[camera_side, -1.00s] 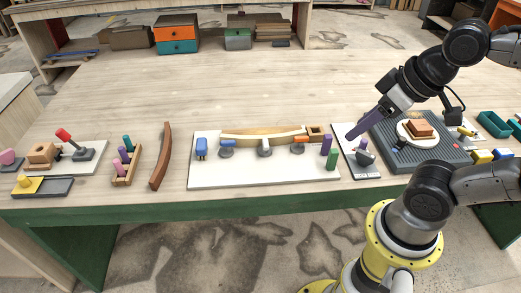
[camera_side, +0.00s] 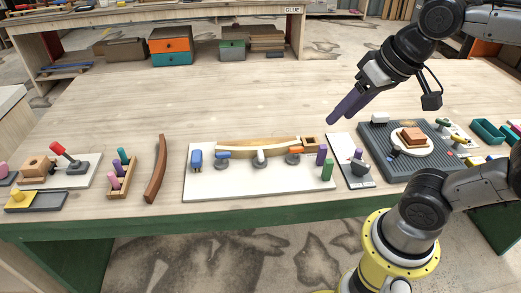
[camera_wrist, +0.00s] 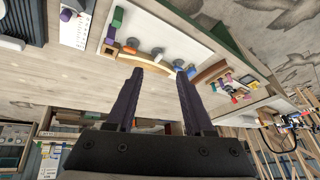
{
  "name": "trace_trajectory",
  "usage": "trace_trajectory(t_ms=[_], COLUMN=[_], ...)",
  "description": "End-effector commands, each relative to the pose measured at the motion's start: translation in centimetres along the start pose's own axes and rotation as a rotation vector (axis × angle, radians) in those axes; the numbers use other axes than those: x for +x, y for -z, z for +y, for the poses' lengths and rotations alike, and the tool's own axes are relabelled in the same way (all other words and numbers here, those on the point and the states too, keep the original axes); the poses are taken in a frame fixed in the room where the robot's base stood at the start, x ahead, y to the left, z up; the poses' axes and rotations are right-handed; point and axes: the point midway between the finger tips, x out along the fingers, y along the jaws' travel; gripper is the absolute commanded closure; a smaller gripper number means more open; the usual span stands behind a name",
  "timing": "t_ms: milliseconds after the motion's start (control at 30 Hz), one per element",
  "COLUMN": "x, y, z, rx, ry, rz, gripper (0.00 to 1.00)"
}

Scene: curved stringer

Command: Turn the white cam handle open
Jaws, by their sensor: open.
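The white cam handle (camera_side: 260,155) stands upright on its grey round base, the middle one of three clamps on the white board (camera_side: 240,187). A blue handle (camera_side: 222,155) is to its left and an orange handle (camera_side: 293,150) to its right. A pale curved strip (camera_side: 250,147) lies behind them. My gripper (camera_side: 335,119) is open and empty, in the air up and to the right of the white handle, apart from it.
A purple block (camera_side: 321,155) and a green block (camera_side: 327,170) stand at the board's right end, and a blue block (camera_side: 196,159) at its left. A dark grey ribbed plate (camera_side: 440,160) lies farther right. The table behind the board is clear.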

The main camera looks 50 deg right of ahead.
Motion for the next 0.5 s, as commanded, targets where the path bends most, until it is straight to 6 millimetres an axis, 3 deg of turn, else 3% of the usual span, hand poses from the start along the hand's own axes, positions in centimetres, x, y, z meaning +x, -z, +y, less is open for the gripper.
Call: trace_trajectory(t_ms=[267,500], x=[1.8,7.4], y=[7.3,13.3], z=[-1.9,-3.1], rx=[0.236,0.403], ry=[-0.053,-0.131], rz=[-0.105,-0.221], gripper=[0.47,0.47])
